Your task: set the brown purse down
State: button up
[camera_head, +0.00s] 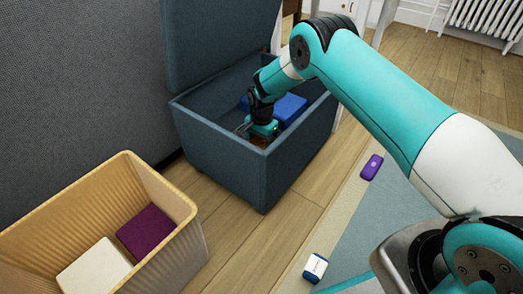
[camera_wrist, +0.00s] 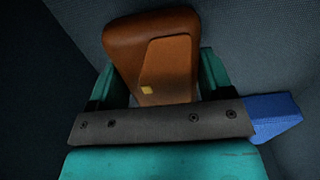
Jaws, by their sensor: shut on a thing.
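The brown purse (camera_wrist: 168,62) fills the upper middle of the wrist view, with a small yellow clasp on its flap. My gripper (camera_wrist: 155,82) is shut on it, a teal finger on each side. In the head view my gripper (camera_head: 262,130) is down inside the open blue-grey storage box (camera_head: 228,152). Only a small brown part of the purse (camera_head: 258,141) shows there, under the gripper and near the box's front wall. I cannot tell whether the purse touches the box floor.
A blue item (camera_head: 291,108) lies in the box beside my gripper and also shows in the wrist view (camera_wrist: 274,115). The box lid (camera_head: 220,40) stands open. A tan basket (camera_head: 185,215) holds a purple and a white item. A purple case (camera_head: 371,167) and a white-blue item (camera_head: 315,267) lie on the floor.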

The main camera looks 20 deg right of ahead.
aim_at(262, 147)
jog(key=shift+f+b, duration=0.55)
jog(key=shift+f, duration=0.95)
jog(key=shift+f, duration=0.15)
jog(key=o, duration=0.9)
